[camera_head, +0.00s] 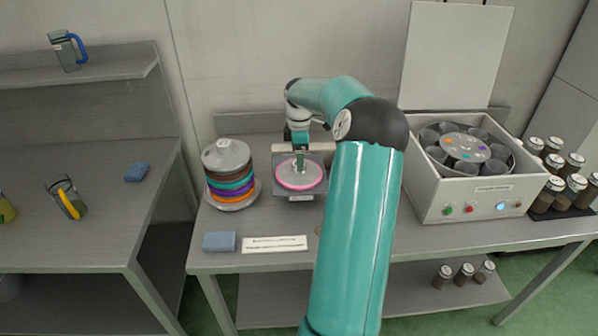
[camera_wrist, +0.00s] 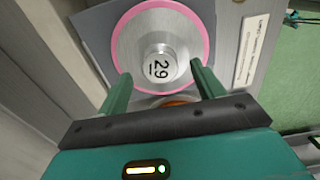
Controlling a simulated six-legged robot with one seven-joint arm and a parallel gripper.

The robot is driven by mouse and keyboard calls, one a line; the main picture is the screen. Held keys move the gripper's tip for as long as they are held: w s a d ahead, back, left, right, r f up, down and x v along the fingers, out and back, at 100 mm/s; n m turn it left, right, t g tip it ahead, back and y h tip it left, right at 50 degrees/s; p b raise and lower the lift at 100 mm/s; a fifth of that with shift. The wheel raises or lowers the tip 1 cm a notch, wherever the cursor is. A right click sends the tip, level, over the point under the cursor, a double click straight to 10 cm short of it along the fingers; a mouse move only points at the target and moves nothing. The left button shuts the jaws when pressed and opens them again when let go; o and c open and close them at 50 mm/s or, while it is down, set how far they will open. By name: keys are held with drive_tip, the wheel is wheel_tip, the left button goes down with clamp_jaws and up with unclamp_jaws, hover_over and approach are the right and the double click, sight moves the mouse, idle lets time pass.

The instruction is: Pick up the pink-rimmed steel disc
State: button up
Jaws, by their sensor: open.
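The pink-rimmed steel disc (camera_head: 287,177) lies flat on a grey square plate (camera_head: 312,190) on the middle bench. It also shows in the wrist view (camera_wrist: 190,28), with a raised round steel knob (camera_wrist: 159,65) marked 29 at its centre. My gripper (camera_head: 300,165) is over the disc in the head view and hides part of its middle. In the wrist view my gripper (camera_wrist: 158,82) is open, with one green finger on each side of the knob's near edge. Nothing is held. I cannot tell whether the fingers touch the disc.
A stack of coloured-rim discs (camera_head: 228,172) stands close left of the plate. A white centrifuge-like box (camera_head: 465,200) with its lid raised stands right. Several jars (camera_head: 570,190) stand far right.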

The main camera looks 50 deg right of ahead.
wheel_tip(320, 180, down, 2)
drive_tip(key=shift+f, duration=0.15)
drive_tip(key=c, duration=0.8)
drive_tip(key=shift+o, duration=0.2)
